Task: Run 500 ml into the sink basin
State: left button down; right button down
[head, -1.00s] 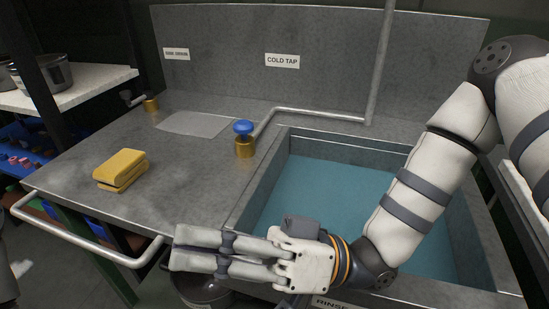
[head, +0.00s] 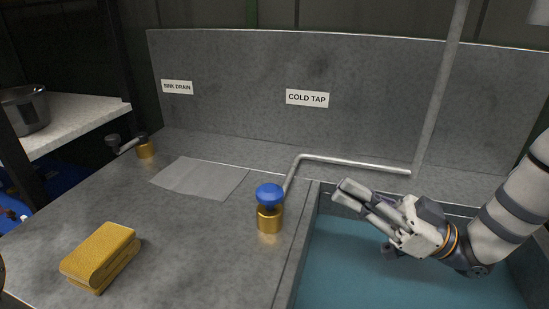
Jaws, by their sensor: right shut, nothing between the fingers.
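The sink basin (head: 306,262) is a rectangular grey metal tub at the lower right, with a blue-green surface inside. The cold tap is a brass valve (head: 270,220) with a blue knob (head: 270,194), standing on the counter just left of the basin. My right gripper (head: 352,198) is shut and empty above the basin's back left part. Its fingers point left toward the blue knob, with a gap between. My left gripper is not in view.
A "COLD TAP" label (head: 307,98) and a "SINK DRAIN" label (head: 177,87) are on the backsplash. A brass valve with a dark handle (head: 145,148) stands at the back left. A pot (head: 25,110) stands on a shelf.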

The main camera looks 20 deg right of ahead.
notch_tip(320, 180, up, 4)
send_over(280, 190)
jog(key=s+d, duration=0.2)
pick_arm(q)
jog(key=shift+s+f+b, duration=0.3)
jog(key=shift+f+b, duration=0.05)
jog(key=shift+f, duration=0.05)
pick_arm(e)
jog(key=f, duration=0.2)
jog(key=w+f, duration=0.1)
jog(key=f, duration=0.1)
jog(key=shift+a, duration=0.15)
jog(key=shift+f+b, duration=0.4)
jog(key=shift+f, duration=1.05)
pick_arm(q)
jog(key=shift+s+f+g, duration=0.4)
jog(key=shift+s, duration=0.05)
pick_arm(e)
jog(key=shift+s+r, duration=0.1)
dwell(1.0)
